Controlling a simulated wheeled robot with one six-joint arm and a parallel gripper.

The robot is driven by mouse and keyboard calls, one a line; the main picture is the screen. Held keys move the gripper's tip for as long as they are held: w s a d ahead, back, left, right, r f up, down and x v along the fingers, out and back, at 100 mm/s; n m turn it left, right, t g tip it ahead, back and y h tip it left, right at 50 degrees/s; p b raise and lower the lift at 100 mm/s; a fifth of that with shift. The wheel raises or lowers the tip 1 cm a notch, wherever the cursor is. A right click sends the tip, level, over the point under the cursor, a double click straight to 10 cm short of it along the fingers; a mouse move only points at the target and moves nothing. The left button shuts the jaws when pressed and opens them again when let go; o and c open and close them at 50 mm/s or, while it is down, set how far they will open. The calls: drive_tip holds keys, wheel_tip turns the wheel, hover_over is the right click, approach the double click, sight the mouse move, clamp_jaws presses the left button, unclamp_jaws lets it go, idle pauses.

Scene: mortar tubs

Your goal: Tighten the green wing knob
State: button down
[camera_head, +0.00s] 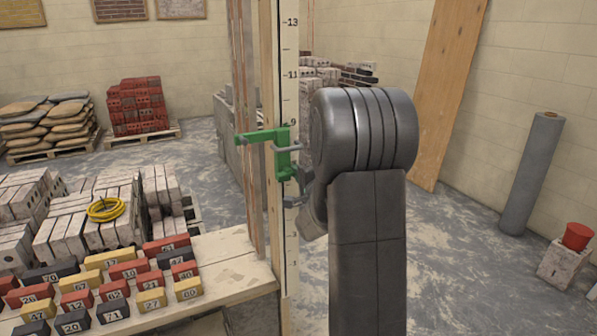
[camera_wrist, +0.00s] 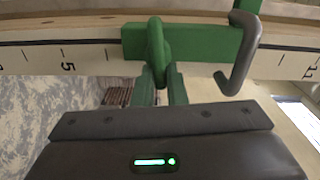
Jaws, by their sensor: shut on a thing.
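The green wing knob (camera_wrist: 156,48) is an upright loop in the wrist view, on the face of a green clamp bracket (camera_wrist: 198,42). My gripper (camera_wrist: 161,80) is shut on the knob's lower part, one finger on each side. In the head view the green clamp (camera_head: 282,150) is fixed on the upright measuring post (camera_head: 289,82). My gripper (camera_head: 293,192) reaches it from the right, partly hidden behind my arm. The knob cannot be made out clearly there. A grey bent hook (camera_wrist: 242,58) sticks out of the bracket, right of the knob.
A wooden bench (camera_head: 235,262) with several numbered coloured blocks stands at the left. Pale bricks with a yellow hose coil (camera_head: 105,210) lie behind it. A plywood board (camera_head: 448,90) leans on the wall. The floor at the right is mostly clear, with a grey roll (camera_head: 532,172) beyond.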

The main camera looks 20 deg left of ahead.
drive_tip(key=shift+s+a+r+m, duration=0.1)
drive_tip(key=shift+a+r+m, duration=0.05)
drive_tip(key=shift+m, duration=0.35)
drive_tip(key=shift+r, duration=0.1)
drive_tip(key=c, duration=1.5)
unclamp_jaws()
drive_tip(key=shift+c, duration=0.2)
drive_tip(key=shift+o, duration=0.8)
drive_tip(key=shift+s+a, duration=0.15)
drive_tip(key=shift+a, duration=0.1)
drive_tip(key=b+v, duration=0.2)
drive_tip(key=v, duration=1.2)
